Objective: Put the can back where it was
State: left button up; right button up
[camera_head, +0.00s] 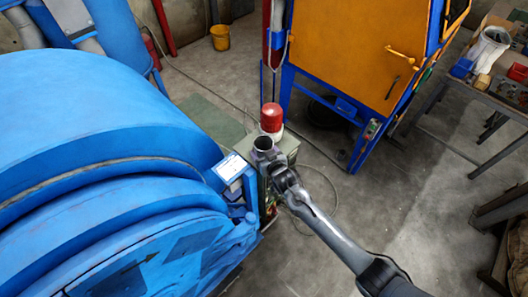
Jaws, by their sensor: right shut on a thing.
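The can (270,117) is red on top with a paler lower part and looks upright. It is above or on the grey-green cabinet (286,145) beside the blue drum machine; whether its base touches the cabinet top I cannot tell. My right gripper (263,150) reaches in from the lower right and is right at the near side of the can, shut on it. The fingers and their contact are hidden behind the dark wrist. My left gripper is not in view.
The large blue drum machine (90,130) fills the left, with a small white-blue panel (230,168) close to my right gripper. An orange-and-blue cabinet (355,50) stands behind. A cluttered workbench (475,92) is at the right. Open concrete floor (425,190) lies between.

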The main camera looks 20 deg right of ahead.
jog(key=shift+f, duration=0.15)
jog(key=shift+f, duration=0.15)
jog(key=o, duration=1.2)
